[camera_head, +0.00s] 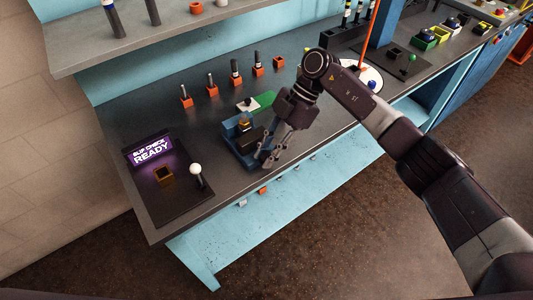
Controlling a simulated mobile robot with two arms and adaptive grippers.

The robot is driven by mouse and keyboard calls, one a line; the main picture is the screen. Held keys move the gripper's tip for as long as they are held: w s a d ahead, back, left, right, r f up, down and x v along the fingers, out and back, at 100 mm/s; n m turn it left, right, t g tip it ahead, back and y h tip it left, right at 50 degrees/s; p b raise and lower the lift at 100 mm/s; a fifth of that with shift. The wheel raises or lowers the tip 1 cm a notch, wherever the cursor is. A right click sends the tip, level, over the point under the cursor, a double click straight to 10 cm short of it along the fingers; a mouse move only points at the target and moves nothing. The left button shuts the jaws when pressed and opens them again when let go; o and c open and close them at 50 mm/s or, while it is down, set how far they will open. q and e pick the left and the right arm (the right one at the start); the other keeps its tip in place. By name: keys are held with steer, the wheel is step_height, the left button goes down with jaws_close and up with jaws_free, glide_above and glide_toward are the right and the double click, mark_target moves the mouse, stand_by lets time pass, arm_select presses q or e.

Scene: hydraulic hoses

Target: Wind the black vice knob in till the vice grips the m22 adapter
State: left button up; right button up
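The blue vice (230,131) stands on the grey bench near its front edge. A small brass-coloured piece, which looks like the m22 adapter (243,123), sits upright at the vice's jaws. Whether the jaws touch it is too small to tell. My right gripper (268,161) points down at the front right side of the vice, close beside it. Its fingers cover the spot where the black knob may be, so I cannot make out the knob or whether the fingers hold it. My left gripper is not in view.
A lit "SLIP CHECK READY" sign (151,149) and a white-topped lever (196,170) stand at the left. Several orange holders with hose ends (212,90) line the bench behind. A green piece (264,101) lies just behind the vice. A shelf (150,45) overhangs the back.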

steer(key=o, duration=0.3)
steer(key=shift+d, duration=0.1)
steer(key=v, duration=1.2)
